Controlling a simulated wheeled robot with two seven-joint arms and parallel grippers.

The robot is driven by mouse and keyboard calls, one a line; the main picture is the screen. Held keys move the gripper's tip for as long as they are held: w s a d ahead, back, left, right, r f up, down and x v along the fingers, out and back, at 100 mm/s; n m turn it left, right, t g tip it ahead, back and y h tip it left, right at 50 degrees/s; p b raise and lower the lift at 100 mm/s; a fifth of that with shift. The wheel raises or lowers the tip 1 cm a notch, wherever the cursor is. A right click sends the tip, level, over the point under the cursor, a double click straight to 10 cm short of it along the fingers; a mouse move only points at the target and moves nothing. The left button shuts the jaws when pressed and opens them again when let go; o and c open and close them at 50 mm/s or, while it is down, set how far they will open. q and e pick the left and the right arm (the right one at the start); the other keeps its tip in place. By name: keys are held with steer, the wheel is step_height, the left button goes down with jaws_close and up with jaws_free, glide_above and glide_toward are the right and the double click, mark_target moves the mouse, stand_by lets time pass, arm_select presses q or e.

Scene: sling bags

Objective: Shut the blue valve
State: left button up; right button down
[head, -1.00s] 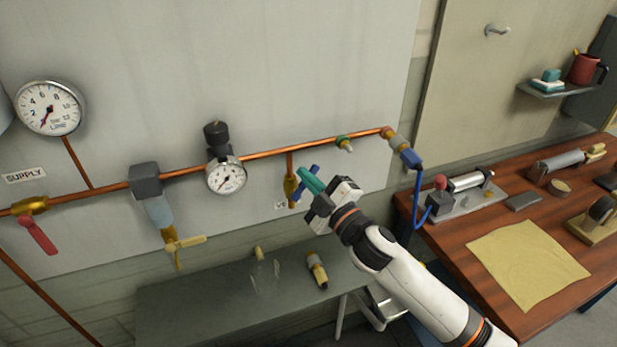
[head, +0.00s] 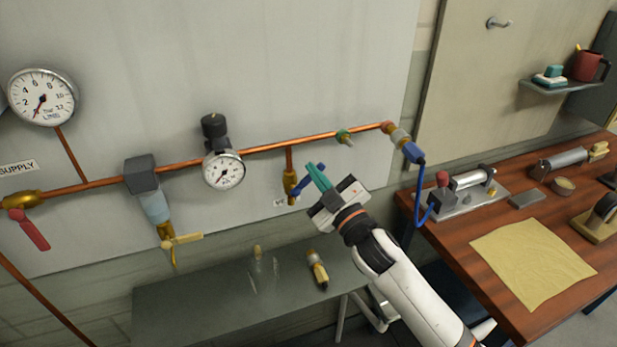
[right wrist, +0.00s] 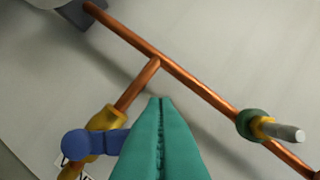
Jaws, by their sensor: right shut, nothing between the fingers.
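The blue valve is a brass body (head: 289,183) on a short copper branch below the main pipe, with a blue handle (head: 299,188) slanting across it, up to the right. In the right wrist view the blue handle (right wrist: 92,143) lies crosswise to the brass body (right wrist: 108,118), and its right end is hidden behind my fingers. My right gripper (head: 315,172) has its teal fingers shut and empty, just right of the valve and over the handle's far part. In the right wrist view its fingertips (right wrist: 160,100) point at the pipe joint. I cannot tell whether they touch the handle. My left gripper is not in view.
The copper pipe (head: 265,148) carries a red-handled valve (head: 30,230), a yellow-handled filter (head: 157,208), a gauge (head: 223,170) and a green-collared fitting (head: 344,137). A grey bench (head: 200,300) stands below. A wooden table (head: 440,235) with a blue hose (head: 420,185) is at right.

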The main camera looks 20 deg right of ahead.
steer(key=shift+d+f+m+t+h+b, duration=0.35)
steer(key=shift+f+m+h, duration=0.3)
steer(key=shift+m, duration=1.1)
steer(key=shift+d+f+m+t+h+b, duration=0.1)
steer(key=shift+d+f+m+h+b, duration=0.5)
steer(key=shift+m, duration=1.2)
steer(key=shift+d+f+m+t+h+b, duration=0.25)
steer(key=shift+f+m+h, duration=0.5)
steer(key=shift+m, duration=1)
steer(key=shift+r+h, duration=0.1)
steer(key=shift+h, duration=0.2)
